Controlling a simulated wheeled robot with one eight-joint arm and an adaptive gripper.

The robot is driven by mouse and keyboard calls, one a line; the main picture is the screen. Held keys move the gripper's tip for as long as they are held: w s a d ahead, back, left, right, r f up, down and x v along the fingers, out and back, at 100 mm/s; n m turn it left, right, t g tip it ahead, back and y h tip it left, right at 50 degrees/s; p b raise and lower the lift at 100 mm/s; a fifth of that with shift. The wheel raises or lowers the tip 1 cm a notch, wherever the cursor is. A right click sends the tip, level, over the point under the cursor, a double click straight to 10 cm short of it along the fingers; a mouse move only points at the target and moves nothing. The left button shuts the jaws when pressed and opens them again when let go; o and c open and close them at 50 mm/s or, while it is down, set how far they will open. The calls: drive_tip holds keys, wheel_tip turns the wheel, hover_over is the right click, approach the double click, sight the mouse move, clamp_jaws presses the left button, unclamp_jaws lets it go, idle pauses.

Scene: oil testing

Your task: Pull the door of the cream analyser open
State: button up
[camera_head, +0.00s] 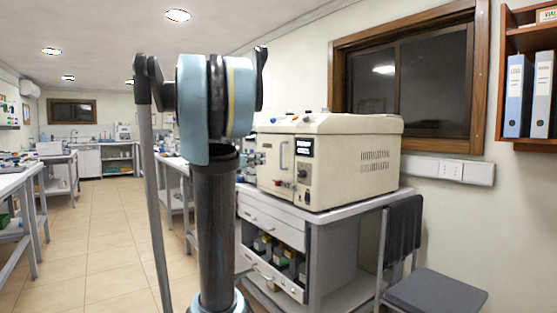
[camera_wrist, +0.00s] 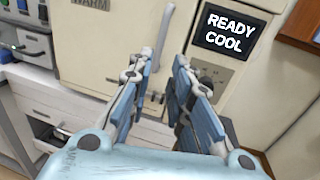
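The cream analyser (camera_head: 350,170) stands on a grey-white cabinet in the head view. Its door (camera_wrist: 110,45), marked WARM, looks shut in the wrist view. A pale bar handle (camera_wrist: 165,30) runs up the door's right side and also shows in the head view (camera_head: 283,155). My gripper (camera_wrist: 164,64) is open, with a clear gap between its two blue fingers. The handle's lower end lies in line with that gap; whether it is between the fingertips or just beyond them I cannot tell. In the head view my arm hides most of the gripper.
A display (camera_wrist: 230,32) reading READY COOL sits right of the handle, with a dark knob below it. The cabinet (camera_head: 335,235) has drawers and an open shelf of boxes. A chair (camera_head: 435,292) stands to the right. The tiled floor (camera_head: 100,240) at left is clear.

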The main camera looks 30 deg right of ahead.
sight(281, 166)
drive_tip(key=x, duration=1.4)
drive_tip(key=shift+d, duration=0.2)
